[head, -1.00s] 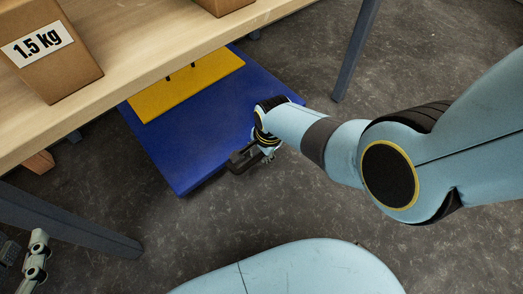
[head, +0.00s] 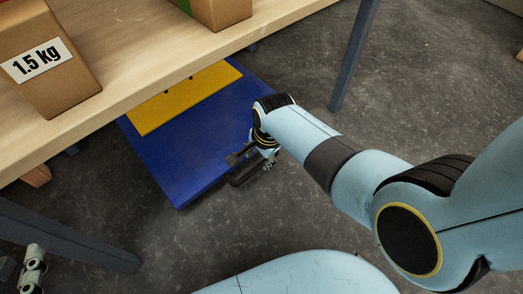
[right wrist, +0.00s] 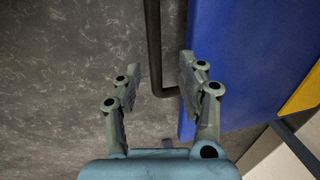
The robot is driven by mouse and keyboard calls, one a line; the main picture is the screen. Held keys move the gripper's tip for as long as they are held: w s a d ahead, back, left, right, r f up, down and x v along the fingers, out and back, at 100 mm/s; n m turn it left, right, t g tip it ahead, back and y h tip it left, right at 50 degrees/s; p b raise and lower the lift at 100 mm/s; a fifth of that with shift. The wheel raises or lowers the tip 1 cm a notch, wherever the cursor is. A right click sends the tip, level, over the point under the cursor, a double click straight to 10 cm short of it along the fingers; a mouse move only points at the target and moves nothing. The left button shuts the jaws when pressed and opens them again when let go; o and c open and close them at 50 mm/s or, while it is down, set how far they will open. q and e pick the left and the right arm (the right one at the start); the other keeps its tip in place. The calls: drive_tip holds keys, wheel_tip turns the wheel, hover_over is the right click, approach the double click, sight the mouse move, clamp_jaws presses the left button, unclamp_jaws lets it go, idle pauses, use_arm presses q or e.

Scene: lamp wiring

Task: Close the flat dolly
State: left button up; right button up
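The flat dolly (head: 195,150) is a blue platform with a yellow panel (head: 185,95), low on the floor and partly under the wooden table. A dark bar handle (head: 245,174) sticks out at its near right edge. My right gripper (head: 266,158) is down at this handle. In the right wrist view the right gripper (right wrist: 158,68) is open, its fingers on either side of the dark handle (right wrist: 153,50), with the blue dolly (right wrist: 230,60) to the right. Whether a finger touches the bar I cannot tell. My left gripper (head: 32,268) shows partly at the lower left corner.
The wooden table (head: 150,60) overhangs the dolly's far part and carries cardboard boxes, one labelled 1.5 kg (head: 45,65). Dark table legs stand to the right (head: 353,55) and the left (head: 70,235). The floor (head: 410,100) right of the dolly is clear.

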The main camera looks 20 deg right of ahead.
drive_tip(key=r, duration=0.3)
drive_tip(key=shift+s+d, duration=0.1)
drive_tip(key=shift+s, duration=0.15)
